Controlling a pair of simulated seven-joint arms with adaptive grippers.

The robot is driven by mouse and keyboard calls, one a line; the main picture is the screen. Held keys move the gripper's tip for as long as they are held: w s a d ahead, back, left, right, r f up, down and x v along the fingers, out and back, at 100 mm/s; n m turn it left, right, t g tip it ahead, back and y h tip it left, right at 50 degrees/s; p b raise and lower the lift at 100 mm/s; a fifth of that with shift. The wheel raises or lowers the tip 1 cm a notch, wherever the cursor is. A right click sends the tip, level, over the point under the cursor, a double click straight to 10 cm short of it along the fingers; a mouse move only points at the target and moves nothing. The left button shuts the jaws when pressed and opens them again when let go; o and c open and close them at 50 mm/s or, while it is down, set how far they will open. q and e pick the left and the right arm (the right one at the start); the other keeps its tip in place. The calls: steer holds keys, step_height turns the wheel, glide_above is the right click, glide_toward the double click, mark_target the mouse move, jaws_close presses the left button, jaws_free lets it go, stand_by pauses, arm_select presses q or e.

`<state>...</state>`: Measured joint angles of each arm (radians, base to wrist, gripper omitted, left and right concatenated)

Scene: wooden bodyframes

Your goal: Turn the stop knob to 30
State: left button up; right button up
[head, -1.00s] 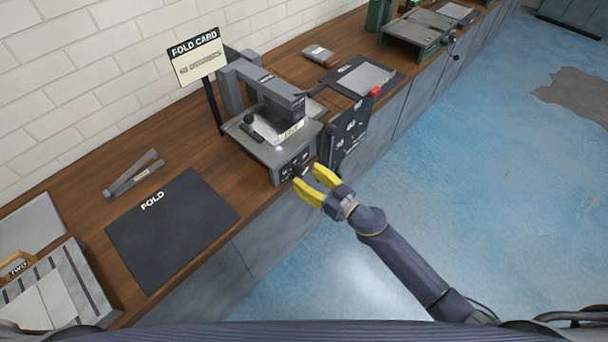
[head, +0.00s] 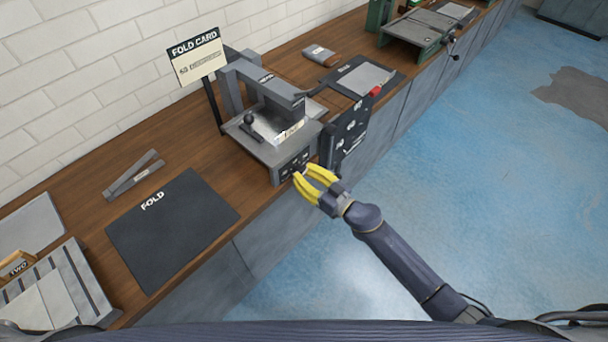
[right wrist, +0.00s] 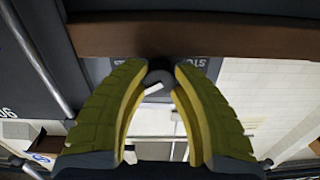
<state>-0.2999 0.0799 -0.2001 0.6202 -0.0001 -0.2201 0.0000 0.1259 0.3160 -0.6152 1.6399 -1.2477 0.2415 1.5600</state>
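The stop knob (right wrist: 160,77) is a small dark round knob with a white pointer mark, seen between my right fingertips in the right wrist view. It sits on the front panel of the grey machine (head: 252,142) at the counter's edge. In the head view my yellow fingers largely hide the knob. My right gripper (head: 299,175) has its fingertips close together at that panel; it also shows in the right wrist view (right wrist: 161,66), with one finger on each side of the knob, apparently touching it. The scale around the knob is not readable. My left gripper is not in view.
A dark panel with white markings (head: 346,135) hangs just right of the machine, close to my right gripper. A black FOLD mat (head: 172,230) and a grey hinged tool (head: 134,176) lie to the left. A FOLD CARD sign (head: 196,57) stands behind. The floor side is free.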

steer(key=shift+f, duration=0.1)
jaws_close()
